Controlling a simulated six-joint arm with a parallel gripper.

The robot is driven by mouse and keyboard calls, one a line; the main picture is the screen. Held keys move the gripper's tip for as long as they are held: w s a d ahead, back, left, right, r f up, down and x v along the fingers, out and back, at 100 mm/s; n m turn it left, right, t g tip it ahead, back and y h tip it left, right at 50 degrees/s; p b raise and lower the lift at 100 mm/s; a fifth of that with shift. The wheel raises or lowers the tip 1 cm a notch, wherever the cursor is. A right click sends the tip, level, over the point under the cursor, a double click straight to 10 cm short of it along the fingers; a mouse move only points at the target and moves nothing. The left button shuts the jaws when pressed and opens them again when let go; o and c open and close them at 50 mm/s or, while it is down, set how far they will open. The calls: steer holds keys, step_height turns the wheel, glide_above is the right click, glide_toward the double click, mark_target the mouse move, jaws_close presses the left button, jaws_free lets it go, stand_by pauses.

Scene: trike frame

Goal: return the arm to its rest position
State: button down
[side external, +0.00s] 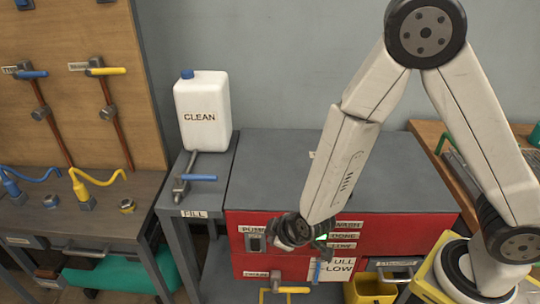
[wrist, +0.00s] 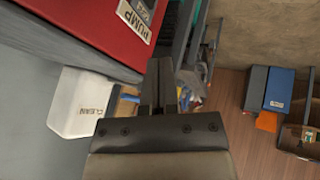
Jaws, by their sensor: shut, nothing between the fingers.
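My arm is bent in an upside-down V in the side external view, its elbow high and its wrist low in front of the red machine (side external: 408,222). My gripper (side external: 322,252) is small there, close to the machine's front panel; I cannot tell whether it touches it. In the wrist view my gripper (wrist: 163,80) has its fingers together with nothing held between them. The machine's red side with the PUMP label (wrist: 135,18) shows at the upper left of that view.
A white CLEAN jug (side external: 202,112) stands on the grey FILL stand (side external: 166,205), left of the machine. A workbench (side external: 60,222) with blue and yellow hoses is further left. A yellow bin (side external: 372,288) is below the machine. In the wrist view a blue box (wrist: 278,90) stands on the floor.

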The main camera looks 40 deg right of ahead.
steer(key=s+d+r+m+g, duration=0.2)
steer(key=s+d+r+m, duration=0.1)
steer(key=d+r, duration=0.2)
steer(key=s+d+r+m+g, duration=0.2)
steer(key=s+d+r+m, duration=0.1)
steer(key=d, duration=0.5)
step_height(320, 180, up, 3)
steer(key=shift+s+d+f+m+g, duration=0.1)
steer(key=shift+s+d+m+g, duration=0.2)
steer(key=shift+s, duration=0.45)
